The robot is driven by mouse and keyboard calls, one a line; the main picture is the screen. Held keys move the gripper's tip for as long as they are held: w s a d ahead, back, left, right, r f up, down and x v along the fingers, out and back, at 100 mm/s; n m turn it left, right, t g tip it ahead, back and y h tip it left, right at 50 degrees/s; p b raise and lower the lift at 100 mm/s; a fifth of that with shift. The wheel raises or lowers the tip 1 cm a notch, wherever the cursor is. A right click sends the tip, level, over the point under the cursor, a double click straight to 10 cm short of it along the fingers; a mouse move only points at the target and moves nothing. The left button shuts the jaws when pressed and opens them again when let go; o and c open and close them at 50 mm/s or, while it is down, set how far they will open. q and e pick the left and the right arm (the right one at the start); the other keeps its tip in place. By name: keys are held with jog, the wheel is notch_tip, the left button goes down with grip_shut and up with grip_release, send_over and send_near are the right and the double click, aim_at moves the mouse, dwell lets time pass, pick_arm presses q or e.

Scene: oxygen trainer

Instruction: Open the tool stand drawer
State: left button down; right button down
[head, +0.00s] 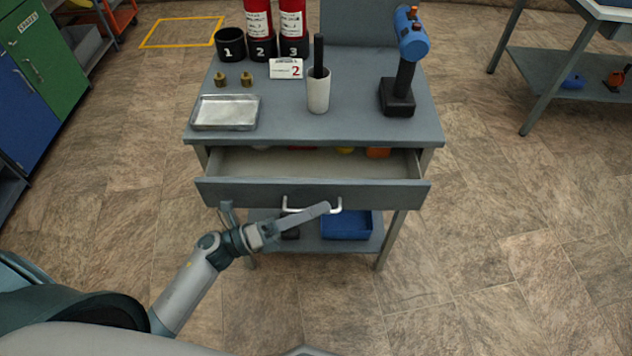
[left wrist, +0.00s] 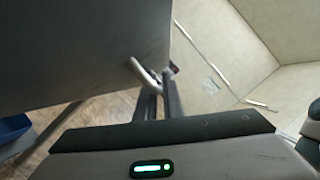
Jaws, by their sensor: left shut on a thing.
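The grey tool stand (head: 300,112) stands ahead of me. Its drawer (head: 230,193) is pulled out part way, and its light inside shows with some yellow and orange things at the back. A white bar handle (head: 337,207) is on the drawer front. My left gripper (head: 326,208) is at the handle and shut on it. In the left wrist view the two fingers close around the handle (left wrist: 143,74), beside the dark drawer front (left wrist: 80,50). My right gripper is not in view.
On the stand top are a metal tray (head: 226,112), two brass fittings, a white holder (head: 318,92), a blue drill (head: 400,70) and red cylinders. A blue bin (head: 346,226) sits on the lower shelf.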

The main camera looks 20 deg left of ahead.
pick_arm(q)
jog(key=s+d, duration=0.3)
jog(key=s, duration=0.9)
jog(key=shift+s+d, duration=0.3)
jog(key=shift+s, duration=0.1)
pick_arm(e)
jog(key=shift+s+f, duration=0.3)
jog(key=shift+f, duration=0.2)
pick_arm(q)
jog(key=c, duration=2.2)
grip_release()
jog(key=shift+a, duration=0.1)
